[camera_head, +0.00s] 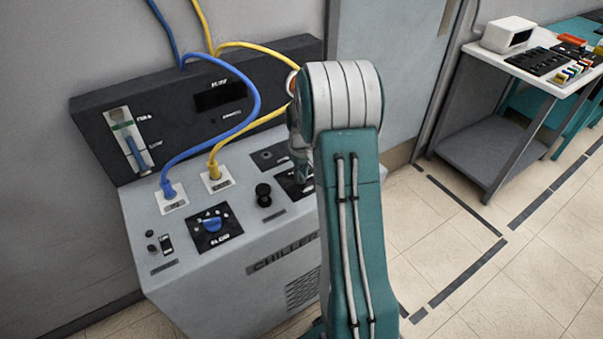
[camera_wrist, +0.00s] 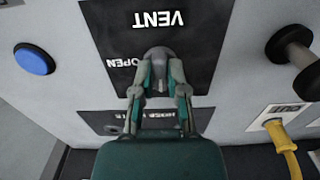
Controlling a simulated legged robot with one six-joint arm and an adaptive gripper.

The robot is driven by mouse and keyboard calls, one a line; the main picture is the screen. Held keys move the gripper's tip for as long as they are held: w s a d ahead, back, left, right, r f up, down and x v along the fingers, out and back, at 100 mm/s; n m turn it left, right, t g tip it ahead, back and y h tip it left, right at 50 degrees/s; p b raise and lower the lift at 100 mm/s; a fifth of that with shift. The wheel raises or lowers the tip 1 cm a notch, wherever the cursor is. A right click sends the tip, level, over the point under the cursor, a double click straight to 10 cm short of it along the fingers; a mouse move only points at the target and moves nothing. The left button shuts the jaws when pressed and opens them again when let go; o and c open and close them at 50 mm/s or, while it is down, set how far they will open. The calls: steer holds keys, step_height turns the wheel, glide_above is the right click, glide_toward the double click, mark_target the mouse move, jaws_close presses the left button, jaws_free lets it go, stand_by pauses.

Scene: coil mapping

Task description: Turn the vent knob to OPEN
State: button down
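The vent knob (camera_wrist: 159,56) is a small grey knob on a black panel (camera_wrist: 205,30) marked VENT and OPEN; the lettering is upside down in the wrist view. My gripper (camera_wrist: 160,68) has one finger on each side of the knob, with the fingertips seeming to touch it. The knob's exact pointing direction is hard to tell. In the head view my arm hides most of the vent panel (camera_head: 290,187), and my gripper (camera_head: 304,180) shows only partly beside it.
On the chiller (camera_head: 190,270) a black knob (camera_head: 263,195), a blue dial (camera_head: 212,224) and plugged blue (camera_head: 168,188) and yellow (camera_head: 214,171) cables stand near. A blue button (camera_wrist: 35,60) and the yellow plug (camera_wrist: 277,132) show in the wrist view. A cart (camera_head: 490,128) stands right.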

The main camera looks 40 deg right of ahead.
steer(key=shift+a+f+m, duration=0.1)
steer(key=shift+m, duration=0.2)
steer(key=m, duration=0.8)
steer(key=shift+a+f+m, duration=0.1)
steer(key=shift+m, duration=0.3)
steer(key=m, duration=0.4)
steer(key=shift+w+a+m, duration=0.1)
steer(key=shift+w+m, duration=0.05)
steer(key=shift+m, duration=2.05)
